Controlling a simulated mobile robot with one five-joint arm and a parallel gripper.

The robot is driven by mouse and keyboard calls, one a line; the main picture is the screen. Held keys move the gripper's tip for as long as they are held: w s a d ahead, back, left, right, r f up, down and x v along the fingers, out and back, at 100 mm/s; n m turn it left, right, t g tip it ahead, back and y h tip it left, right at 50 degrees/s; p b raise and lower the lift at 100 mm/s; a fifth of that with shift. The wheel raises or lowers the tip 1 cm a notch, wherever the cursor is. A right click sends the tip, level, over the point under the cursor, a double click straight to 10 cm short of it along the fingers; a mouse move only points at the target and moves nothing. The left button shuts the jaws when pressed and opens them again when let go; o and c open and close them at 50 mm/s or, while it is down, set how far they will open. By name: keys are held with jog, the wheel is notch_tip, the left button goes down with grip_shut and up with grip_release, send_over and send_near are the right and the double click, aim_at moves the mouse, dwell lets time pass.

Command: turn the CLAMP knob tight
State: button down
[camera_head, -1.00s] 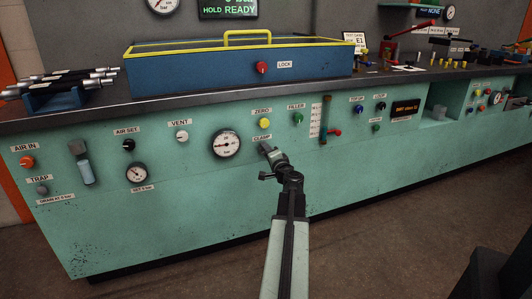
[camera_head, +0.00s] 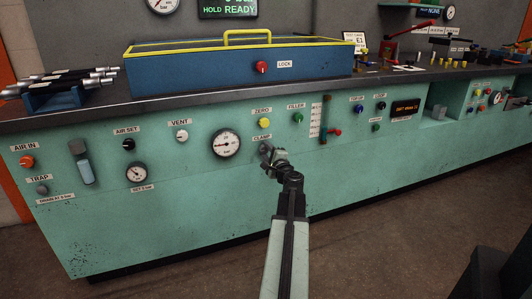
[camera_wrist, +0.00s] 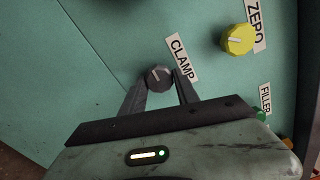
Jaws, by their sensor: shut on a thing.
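The CLAMP knob (camera_wrist: 158,77) is a dark grey round knob with a pale pointer line, beside its white CLAMP label (camera_wrist: 181,58) on the green panel. In the wrist view my gripper (camera_wrist: 160,84) has one finger on each side of the knob and is shut on it. In the head view my gripper (camera_head: 266,148) reaches the panel just below the CLAMP label (camera_head: 262,138), and the knob is mostly hidden behind it.
The yellow ZERO knob (camera_wrist: 238,40) is close by, above the CLAMP knob in the head view. A pressure gauge (camera_head: 226,144) is to the left. The green FILLER knob (camera_head: 298,118) and a sight tube (camera_head: 324,120) are to the right.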

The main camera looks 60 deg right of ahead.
jog(key=shift+w, duration=0.1)
jog(key=c, duration=0.9)
grip_release()
jog(key=shift+a, duration=0.1)
jog(key=v, duration=0.7)
jog(key=shift+s+a, duration=0.2)
jog(key=shift+s, duration=0.15)
